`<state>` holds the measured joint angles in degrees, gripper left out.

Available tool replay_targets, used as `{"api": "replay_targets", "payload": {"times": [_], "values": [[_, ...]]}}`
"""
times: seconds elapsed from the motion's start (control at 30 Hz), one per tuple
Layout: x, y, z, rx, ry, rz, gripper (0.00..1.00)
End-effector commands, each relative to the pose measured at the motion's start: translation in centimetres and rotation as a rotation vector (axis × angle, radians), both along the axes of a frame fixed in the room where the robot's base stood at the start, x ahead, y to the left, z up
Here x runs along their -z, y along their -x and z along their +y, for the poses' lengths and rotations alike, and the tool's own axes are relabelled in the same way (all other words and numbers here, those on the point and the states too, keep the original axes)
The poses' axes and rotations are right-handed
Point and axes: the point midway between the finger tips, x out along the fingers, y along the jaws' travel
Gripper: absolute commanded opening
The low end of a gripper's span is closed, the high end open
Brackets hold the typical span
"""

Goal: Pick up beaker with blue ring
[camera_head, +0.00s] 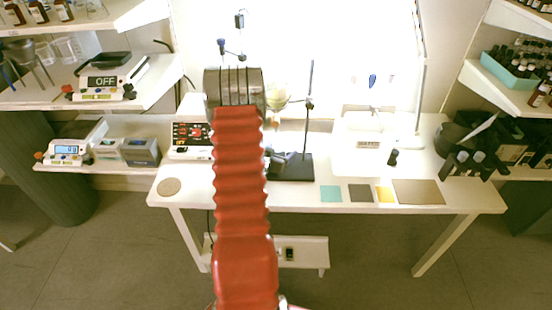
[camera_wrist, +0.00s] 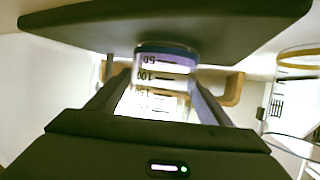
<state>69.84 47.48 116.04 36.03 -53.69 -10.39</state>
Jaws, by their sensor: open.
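A clear beaker with a blue ring (camera_wrist: 165,62) and black volume marks stands between the two fingers of my gripper (camera_wrist: 160,84) in the wrist view. The marks read upside down there. My gripper is open, with one finger on each side of the beaker; I cannot tell whether either finger touches it. In the head view my red arm reaches over the white table, and I cannot make out the blue-ringed beaker there.
Another clear beaker with a yellowish ring (camera_wrist: 296,70) is close by at the right of the wrist view. A dark flat panel (camera_wrist: 100,28) spans the top. In the head view, a stand with a black base (camera_head: 293,168) is right of my arm; colored squares (camera_head: 331,194) lie at the table's front.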

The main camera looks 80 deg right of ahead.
Motion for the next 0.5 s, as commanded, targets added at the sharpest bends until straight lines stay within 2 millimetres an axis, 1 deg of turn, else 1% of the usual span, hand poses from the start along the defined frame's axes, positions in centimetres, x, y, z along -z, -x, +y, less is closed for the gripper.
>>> {"api": "replay_targets", "payload": {"times": [0.5], "values": [[-0.01, 0.04, -0.02, 0.001, 0.0, 0.0, 0.72]]}}
